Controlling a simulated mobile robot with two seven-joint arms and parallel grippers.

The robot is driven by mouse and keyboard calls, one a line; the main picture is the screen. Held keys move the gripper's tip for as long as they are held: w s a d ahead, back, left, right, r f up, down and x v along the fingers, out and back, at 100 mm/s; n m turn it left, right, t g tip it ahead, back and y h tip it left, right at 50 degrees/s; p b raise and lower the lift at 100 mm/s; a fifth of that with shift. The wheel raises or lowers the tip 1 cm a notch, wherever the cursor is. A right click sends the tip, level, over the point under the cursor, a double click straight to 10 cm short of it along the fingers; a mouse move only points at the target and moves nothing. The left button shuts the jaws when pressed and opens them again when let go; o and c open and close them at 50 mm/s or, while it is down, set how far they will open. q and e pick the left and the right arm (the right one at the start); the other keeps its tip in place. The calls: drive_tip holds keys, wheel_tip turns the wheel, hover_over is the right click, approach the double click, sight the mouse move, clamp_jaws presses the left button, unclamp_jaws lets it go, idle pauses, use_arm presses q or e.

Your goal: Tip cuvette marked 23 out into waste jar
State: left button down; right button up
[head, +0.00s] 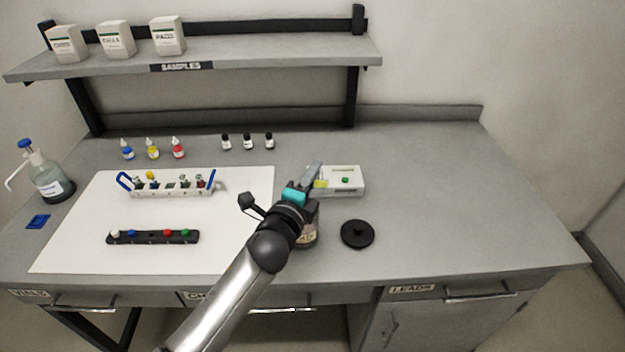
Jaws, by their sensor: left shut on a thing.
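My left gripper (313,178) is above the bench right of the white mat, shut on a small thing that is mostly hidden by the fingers. A yellowish patch (320,184) at the fingertips looks like the cuvette; no number can be read on it. The waste jar (308,239) stands under and behind my left wrist, mostly hidden; only part of its side and label shows. I cannot tell how the cuvette is tilted. My right gripper is not in view.
A white cuvette rack (172,190) and a black rack of coloured caps (152,238) are on the mat (80,215). A white instrument (350,181) is just behind the gripper. A black round lid (357,234) lies right of the jar. The bench's right side is clear.

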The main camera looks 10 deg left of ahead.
use_arm(q)
drive_tip(key=shift+r+n+t+b, duration=0.25)
drive_tip(key=shift+n+t+b, duration=0.25)
drive_tip(key=shift+n+b, duration=0.75)
drive_tip(key=shift+r+n+t+b, duration=0.25)
drive_tip(key=shift+n+t+b, duration=0.25)
drive_tip(key=shift+n+b, duration=0.7)
drive_tip(key=shift+a+r+n, duration=0.1)
drive_tip(key=shift+n, duration=0.25)
drive_tip(key=shift+p, duration=0.5)
drive_tip(key=f+m+g+y+p, duration=0.1)
drive_tip(key=m+g+p, duration=0.1)
drive_tip(key=m+p, duration=0.2)
drive_tip(key=a+f+m+g+y+p, duration=0.1)
drive_tip(key=m+p, duration=0.4)
drive_tip(key=p, duration=0.3)
drive_tip(key=f+m+g+y+p, duration=0.1)
drive_tip(key=m+g+p, duration=0.1)
drive_tip(key=m+p, duration=0.3)
drive_tip(key=shift+s+a+f+g+p, duration=0.1)
drive_tip(key=shift+s+a+g+p, duration=0.15)
drive_tip(key=shift+p, duration=0.55)
drive_tip(key=shift+d, duration=0.1)
